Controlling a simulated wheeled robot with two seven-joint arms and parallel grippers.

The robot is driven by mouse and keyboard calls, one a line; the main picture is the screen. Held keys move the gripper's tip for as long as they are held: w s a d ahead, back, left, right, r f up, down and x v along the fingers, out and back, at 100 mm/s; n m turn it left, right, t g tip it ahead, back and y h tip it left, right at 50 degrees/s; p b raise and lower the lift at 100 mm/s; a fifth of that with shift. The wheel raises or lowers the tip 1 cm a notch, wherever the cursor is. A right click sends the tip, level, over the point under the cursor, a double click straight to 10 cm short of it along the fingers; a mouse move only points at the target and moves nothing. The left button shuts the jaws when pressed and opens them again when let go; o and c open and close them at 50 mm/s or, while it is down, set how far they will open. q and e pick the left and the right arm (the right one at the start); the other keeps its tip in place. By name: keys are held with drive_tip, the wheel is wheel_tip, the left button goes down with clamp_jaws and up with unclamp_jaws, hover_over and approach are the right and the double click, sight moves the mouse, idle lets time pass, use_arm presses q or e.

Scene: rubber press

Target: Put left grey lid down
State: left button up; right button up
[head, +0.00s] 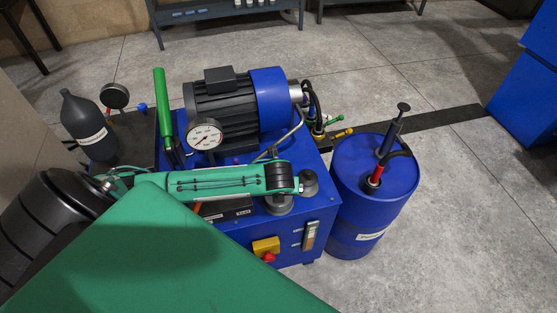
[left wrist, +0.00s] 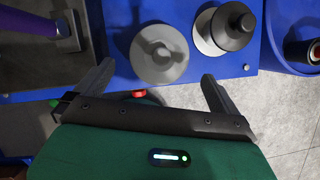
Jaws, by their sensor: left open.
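The left grey lid (left wrist: 159,53) is round with a raised grip across its middle. It lies on the blue tank top (left wrist: 185,12), and it also shows in the head view (head: 281,206). A second grey lid (left wrist: 234,26) with a round knob is at its right, over a paler ring. My left gripper (left wrist: 157,72) is open, its two black fingers spread in front of and to either side of the left lid. I see nothing held. My right gripper is not in view.
A blue drum (head: 360,205) with a red and black hand pump (head: 385,155) stands at the right. A red button (head: 268,257) is on the tank's front. Floor at the right is clear.

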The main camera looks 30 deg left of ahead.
use_arm(q)
drive_tip(key=v, duration=0.4)
drive_tip(key=shift+r, duration=0.1)
idle(0.5)
